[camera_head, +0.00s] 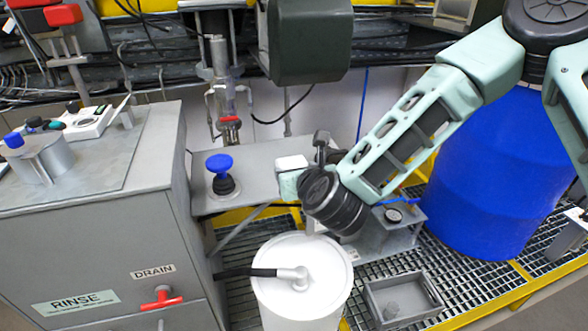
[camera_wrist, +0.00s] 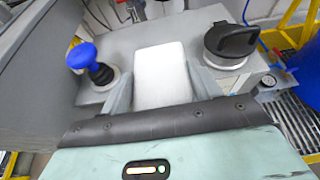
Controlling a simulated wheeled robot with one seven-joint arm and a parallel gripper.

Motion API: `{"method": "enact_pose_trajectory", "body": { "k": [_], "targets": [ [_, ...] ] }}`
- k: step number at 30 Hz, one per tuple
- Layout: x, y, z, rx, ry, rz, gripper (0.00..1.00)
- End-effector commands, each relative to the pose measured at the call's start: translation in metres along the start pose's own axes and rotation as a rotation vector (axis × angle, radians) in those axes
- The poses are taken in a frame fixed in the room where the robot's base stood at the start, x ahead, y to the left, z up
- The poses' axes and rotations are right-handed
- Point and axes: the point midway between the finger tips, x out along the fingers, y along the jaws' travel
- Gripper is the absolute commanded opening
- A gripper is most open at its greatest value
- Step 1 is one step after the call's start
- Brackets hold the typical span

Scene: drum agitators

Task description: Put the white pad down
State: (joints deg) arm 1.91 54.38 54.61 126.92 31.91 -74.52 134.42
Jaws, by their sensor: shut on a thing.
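The white pad (camera_wrist: 160,70) is a pale block between the two grey fingers of my gripper (camera_wrist: 163,88) in the wrist view. My gripper (camera_head: 291,178) is shut on it. In the head view the white pad (camera_head: 291,162) shows at the gripper's tip, over the right part of the grey shelf (camera_head: 255,160). I cannot tell whether the pad touches the shelf. The pad's lower side is hidden.
A blue-topped knob (camera_head: 219,164) stands on the shelf to the left, and a black-lidded part (camera_wrist: 230,42) stands close on the right. A white drum (camera_head: 302,285) is in front. Bare shelf lies between knob and pad.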

Motion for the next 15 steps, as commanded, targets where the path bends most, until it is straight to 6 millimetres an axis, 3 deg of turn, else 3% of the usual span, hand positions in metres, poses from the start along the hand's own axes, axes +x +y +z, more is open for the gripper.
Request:
{"method": "enact_pose_trajectory", "body": {
  "k": [9, 15],
  "targets": [
    [-0.001, -0.041, -0.033, 0.016, 0.005, -0.036, 0.38],
    [-0.002, -0.084, -0.068, 0.032, 0.008, -0.074, 0.38]
  ]
}}
